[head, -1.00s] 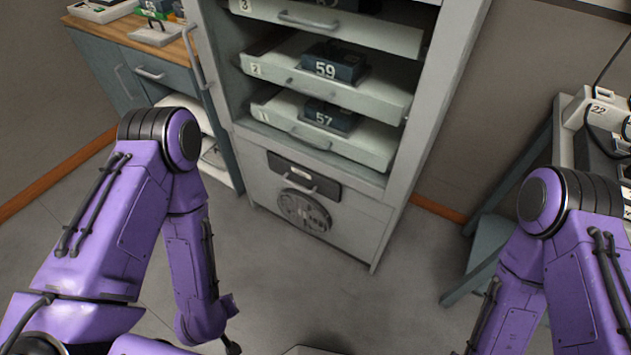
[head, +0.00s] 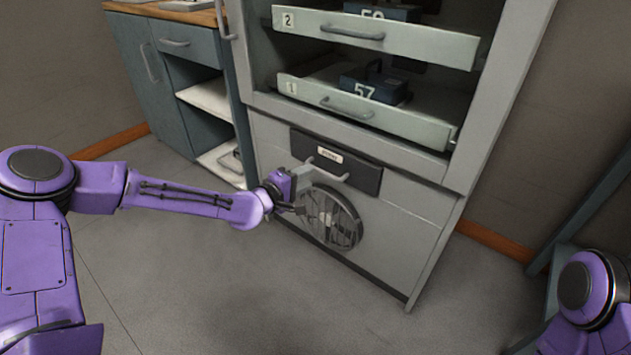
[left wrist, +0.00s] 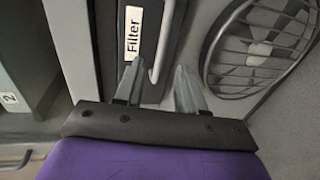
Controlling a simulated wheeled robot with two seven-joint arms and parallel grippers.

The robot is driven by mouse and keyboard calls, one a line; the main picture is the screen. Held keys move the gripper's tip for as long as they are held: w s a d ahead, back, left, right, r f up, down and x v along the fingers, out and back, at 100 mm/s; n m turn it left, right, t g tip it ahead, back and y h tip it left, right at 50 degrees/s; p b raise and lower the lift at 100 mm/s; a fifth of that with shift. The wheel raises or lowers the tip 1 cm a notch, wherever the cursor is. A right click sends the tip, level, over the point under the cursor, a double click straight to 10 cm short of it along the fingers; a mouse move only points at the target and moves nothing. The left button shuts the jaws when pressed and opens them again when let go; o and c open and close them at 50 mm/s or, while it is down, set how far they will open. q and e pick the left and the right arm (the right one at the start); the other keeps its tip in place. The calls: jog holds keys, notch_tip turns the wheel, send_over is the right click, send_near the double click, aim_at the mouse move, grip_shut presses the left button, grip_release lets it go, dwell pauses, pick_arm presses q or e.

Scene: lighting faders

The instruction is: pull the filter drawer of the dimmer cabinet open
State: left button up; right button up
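The filter drawer (head: 355,168) is a dark panel with a pale label and a grey bar handle (head: 326,168), low on the grey dimmer cabinet (head: 405,215). Its front looks flush with the cabinet. My left gripper (head: 303,190) is in front of the drawer's left part, close to the handle. In the left wrist view the label reads "Filter" (left wrist: 132,32). There the two fingers of my left gripper (left wrist: 158,82) stand apart, with the handle bar (left wrist: 163,45) reaching down between their tips. Contact cannot be told. My right gripper is out of view; only its arm shows.
A round fan grille (head: 330,218) sits just below the drawer. Shelf trays numbered 1 (head: 365,108) and 2 (head: 375,36) are above it. A blue-grey cupboard (head: 165,75) with open shelves stands at the left. The floor (head: 250,290) before the cabinet is clear.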

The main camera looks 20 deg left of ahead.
aim_at(318, 171)
pick_arm(q)
jog(key=b+x, duration=0.1)
jog(key=x, duration=0.4)
jog(key=shift+w, duration=0.1)
grip_shut()
